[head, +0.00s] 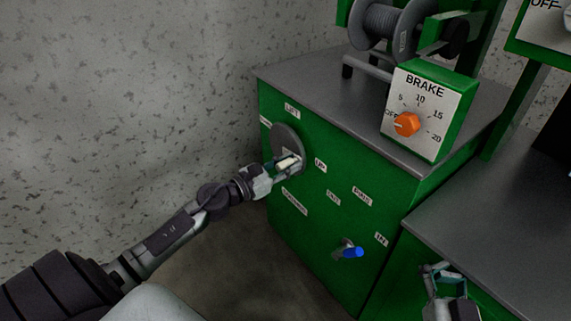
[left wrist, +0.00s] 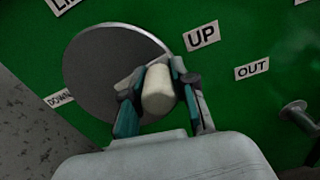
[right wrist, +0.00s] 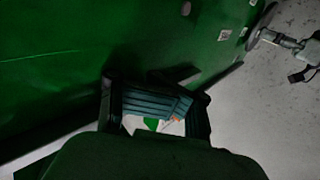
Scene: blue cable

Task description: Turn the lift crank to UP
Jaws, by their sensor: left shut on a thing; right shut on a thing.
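The lift crank is a grey disc (head: 287,138) with a pale knob (head: 287,162) on the green cabinet front. The disc also shows in the left wrist view (left wrist: 105,70). My left gripper (head: 284,165) is shut on the pale knob (left wrist: 158,92), with a finger on each side. The knob sits at the disc's right side, close to the UP label (left wrist: 201,36). The DOWN label (left wrist: 59,100) is left of the disc. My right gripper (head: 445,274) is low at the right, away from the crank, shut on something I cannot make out.
A blue-handled crank (head: 352,252) sticks out lower on the cabinet (head: 335,215). A brake box (head: 428,110) with an orange knob (head: 407,124) and a cable drum (head: 385,25) stand on top. A lower grey counter (head: 495,220) is at the right.

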